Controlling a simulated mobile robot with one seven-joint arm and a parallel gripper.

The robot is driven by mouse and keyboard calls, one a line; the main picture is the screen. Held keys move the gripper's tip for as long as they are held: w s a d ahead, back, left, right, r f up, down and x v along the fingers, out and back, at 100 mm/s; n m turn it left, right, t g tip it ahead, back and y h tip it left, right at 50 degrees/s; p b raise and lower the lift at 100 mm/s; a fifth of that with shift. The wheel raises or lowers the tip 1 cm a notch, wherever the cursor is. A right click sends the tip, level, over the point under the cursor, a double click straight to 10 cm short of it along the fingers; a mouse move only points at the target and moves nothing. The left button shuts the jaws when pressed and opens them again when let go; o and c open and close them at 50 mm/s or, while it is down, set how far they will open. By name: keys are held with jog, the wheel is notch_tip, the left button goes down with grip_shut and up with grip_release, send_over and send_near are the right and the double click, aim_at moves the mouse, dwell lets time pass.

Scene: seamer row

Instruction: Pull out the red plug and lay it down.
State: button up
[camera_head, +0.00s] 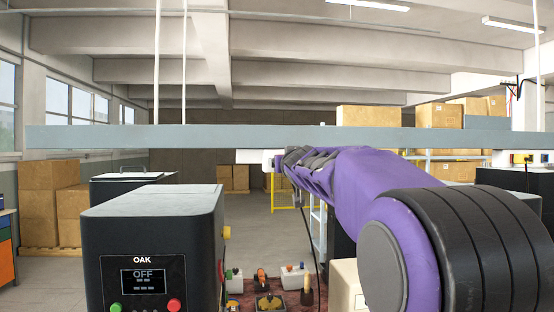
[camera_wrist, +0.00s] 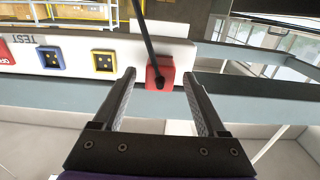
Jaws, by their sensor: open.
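The red plug (camera_wrist: 160,73) sits at the white socket strip (camera_wrist: 128,52) in the wrist view, with a black cable (camera_wrist: 147,35) running from it. My gripper (camera_wrist: 160,75) is open, with one finger on each side of the plug and a gap showing on both sides. I cannot tell how deep the plug is between the fingers. In the head view, the white strip (camera_head: 250,156) shows just below a grey beam (camera_head: 200,138), and the plug itself is hidden behind my purple arm. The cable (camera_head: 311,232) hangs down there.
A blue-framed socket (camera_wrist: 51,60) and a yellow-framed socket (camera_wrist: 103,63) are on the strip beside the plug. In the head view, the OAK machine (camera_head: 110,240) stands at left, its screen reading OFF. Several small items lie on a red surface (camera_head: 250,287) below.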

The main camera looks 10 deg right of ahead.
jog(key=shift+w+p, duration=0.35)
jog(key=shift+w, duration=0.8)
dwell(0.4)
grip_shut()
jog(key=shift+s, duration=0.1)
dwell(0.4)
jog(key=shift+s+b, duration=1.25)
jog(key=shift+s, duration=1.65)
